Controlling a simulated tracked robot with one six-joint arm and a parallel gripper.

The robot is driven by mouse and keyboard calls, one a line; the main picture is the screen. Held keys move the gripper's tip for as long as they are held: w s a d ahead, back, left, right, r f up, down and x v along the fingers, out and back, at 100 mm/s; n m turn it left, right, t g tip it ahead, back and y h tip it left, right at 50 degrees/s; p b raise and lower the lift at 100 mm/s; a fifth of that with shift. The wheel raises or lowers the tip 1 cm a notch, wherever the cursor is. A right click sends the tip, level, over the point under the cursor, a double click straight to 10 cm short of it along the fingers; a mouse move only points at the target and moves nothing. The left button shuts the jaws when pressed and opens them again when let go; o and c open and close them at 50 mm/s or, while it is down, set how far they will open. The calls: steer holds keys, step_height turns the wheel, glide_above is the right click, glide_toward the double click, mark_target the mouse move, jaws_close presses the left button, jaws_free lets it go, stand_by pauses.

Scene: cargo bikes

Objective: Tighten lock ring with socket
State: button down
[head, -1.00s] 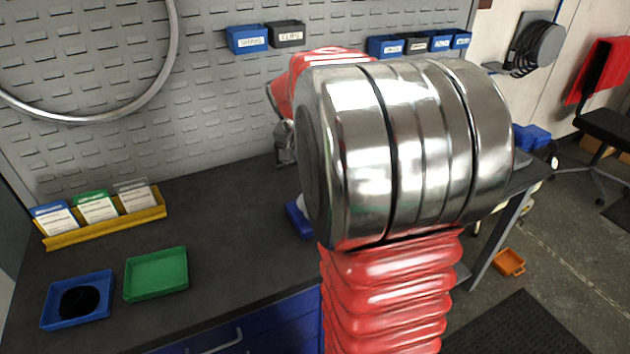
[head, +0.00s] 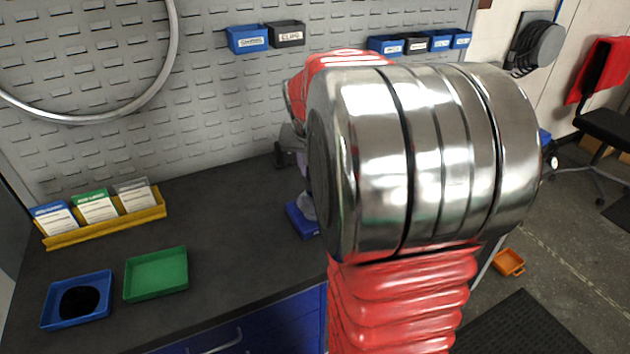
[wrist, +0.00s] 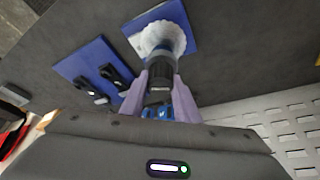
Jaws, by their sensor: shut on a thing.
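In the wrist view my gripper (wrist: 158,92) has two pale purple fingers closed on a dark cylindrical tool (wrist: 160,72), apparently the socket, with blue parts. Its far end is over a pale, scalloped round piece (wrist: 158,38), which may be the lock ring or its cassette. I cannot tell whether the tool is seated on it. This piece is on a blue square base (wrist: 183,15). In the head view my arm hides most of the gripper, and part of a blue base (head: 302,221) shows beside it.
In the head view, a blue tray (head: 52,314), a green tray (head: 156,254) and a yellow card holder (head: 100,231) stand on the bench's left. Bare dark bench (head: 225,232) lies between.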

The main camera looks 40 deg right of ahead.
steer(key=shift+n+t+y, duration=0.5)
steer(key=shift+n+y, duration=0.1)
steer(key=shift+n, duration=1.4)
steer(key=shift+f, duration=0.9)
stand_by(0.9)
steer(key=c, duration=1.9)
jaws_free()
jaws_close()
steer(key=shift+f, duration=0.1)
steer(key=shift+s+f+m+g+h, duration=0.1)
steer(key=shift+m+g+h, duration=0.3)
steer(key=shift+m, duration=1.1)
steer(key=shift+m+g+h, duration=0.4)
steer(key=shift+m, duration=1.1)
